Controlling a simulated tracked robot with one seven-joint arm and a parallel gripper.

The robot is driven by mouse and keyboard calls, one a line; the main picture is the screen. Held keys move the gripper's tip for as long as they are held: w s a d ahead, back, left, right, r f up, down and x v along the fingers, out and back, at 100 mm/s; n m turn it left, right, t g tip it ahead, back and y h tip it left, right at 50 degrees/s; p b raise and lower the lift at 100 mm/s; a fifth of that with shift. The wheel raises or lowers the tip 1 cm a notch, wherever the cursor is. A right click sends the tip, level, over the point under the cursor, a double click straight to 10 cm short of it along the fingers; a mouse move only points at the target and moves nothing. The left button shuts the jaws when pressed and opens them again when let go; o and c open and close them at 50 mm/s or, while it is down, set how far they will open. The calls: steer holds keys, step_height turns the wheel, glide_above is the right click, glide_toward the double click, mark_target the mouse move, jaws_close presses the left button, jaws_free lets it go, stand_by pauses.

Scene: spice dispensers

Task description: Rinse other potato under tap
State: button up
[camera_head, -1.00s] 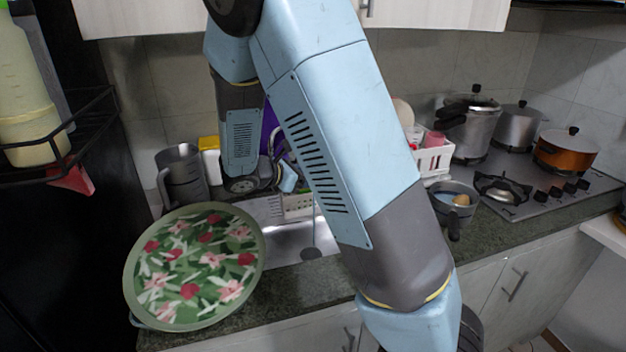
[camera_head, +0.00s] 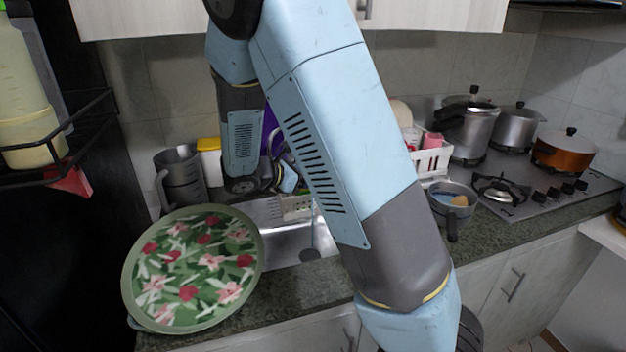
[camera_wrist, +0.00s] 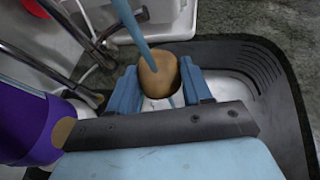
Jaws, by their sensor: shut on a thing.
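In the wrist view a brown potato (camera_wrist: 158,75) sits between the blue fingers of my gripper (camera_wrist: 158,88), which are shut on it. A blue stream of water (camera_wrist: 131,22) comes from the upper edge and meets the potato, above the sink. In the head view the gripper is at the sink (camera_head: 290,248), mostly hidden by my arm, and the thin stream (camera_head: 313,228) falls into the basin. Another potato-like piece (camera_head: 460,200) lies in a grey pot (camera_head: 440,208) on the counter to the right. The tap's outlet is not clearly visible.
A large floral tray (camera_head: 130,270) leans over the counter at left, beside a grey jug (camera_head: 181,178). A white rack (camera_head: 432,160) stands behind the pot. Several pots are on the stove (camera_head: 550,187) at right. A purple bottle (camera_wrist: 28,125) is close left of the gripper.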

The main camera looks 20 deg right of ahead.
steer(key=shift+d, duration=0.25)
steer(key=shift+a, duration=0.25)
steer(key=shift+a, duration=0.3)
steer(key=shift+d, duration=0.2)
stand_by(0.3)
steer(key=shift+d, duration=0.4)
steer(key=s, duration=0.8)
steer(key=shift+d, duration=0.3)
stand_by(0.5)
steer(key=shift+r, duration=0.1)
stand_by(1.1)
